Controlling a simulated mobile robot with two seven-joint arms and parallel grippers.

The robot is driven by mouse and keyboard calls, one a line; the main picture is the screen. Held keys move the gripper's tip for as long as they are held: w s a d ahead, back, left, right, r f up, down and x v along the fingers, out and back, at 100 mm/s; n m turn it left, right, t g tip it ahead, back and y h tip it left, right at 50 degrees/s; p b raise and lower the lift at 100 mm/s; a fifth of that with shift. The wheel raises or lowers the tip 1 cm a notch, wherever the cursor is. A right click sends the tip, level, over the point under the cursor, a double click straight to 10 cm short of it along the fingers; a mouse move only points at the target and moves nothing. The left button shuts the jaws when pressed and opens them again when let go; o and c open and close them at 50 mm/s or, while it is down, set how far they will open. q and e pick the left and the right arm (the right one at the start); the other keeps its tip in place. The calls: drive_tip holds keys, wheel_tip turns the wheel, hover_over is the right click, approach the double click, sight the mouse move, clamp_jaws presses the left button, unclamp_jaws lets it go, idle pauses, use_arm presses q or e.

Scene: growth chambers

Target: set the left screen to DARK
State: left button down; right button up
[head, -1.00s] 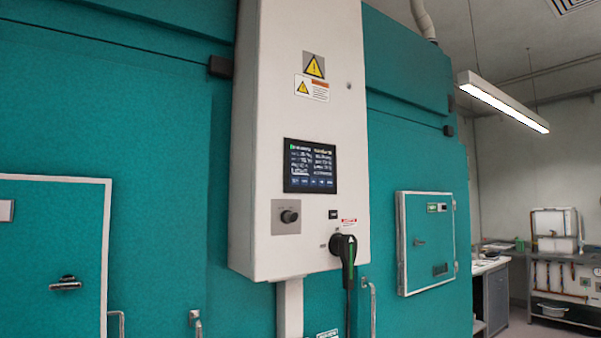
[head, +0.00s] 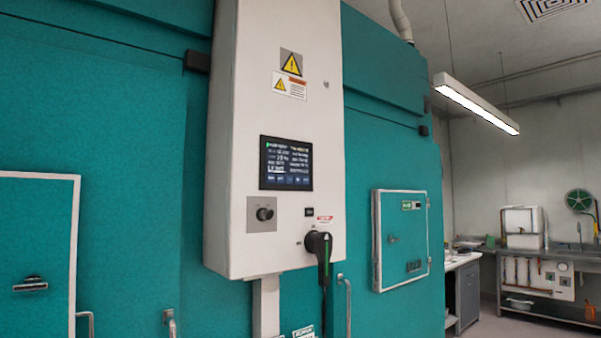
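A dark screen (head: 286,163) with small rows of light text is set in the front of a tall white control cabinet (head: 230,120). The text is too small to read for certain. Below the screen is a grey plate with a black knob (head: 265,214). To the lower right is a large black and green rotary handle (head: 319,246), pointing down. Only this one screen is clearly in view. Neither of my grippers is in view.
Teal chamber walls (head: 120,130) stand on both sides of the cabinet. A white-framed hatch (head: 403,240) is to the right and a white-framed door (head: 40,215) to the left. Benches (head: 540,285) with equipment stand at the far right, with open floor before them.

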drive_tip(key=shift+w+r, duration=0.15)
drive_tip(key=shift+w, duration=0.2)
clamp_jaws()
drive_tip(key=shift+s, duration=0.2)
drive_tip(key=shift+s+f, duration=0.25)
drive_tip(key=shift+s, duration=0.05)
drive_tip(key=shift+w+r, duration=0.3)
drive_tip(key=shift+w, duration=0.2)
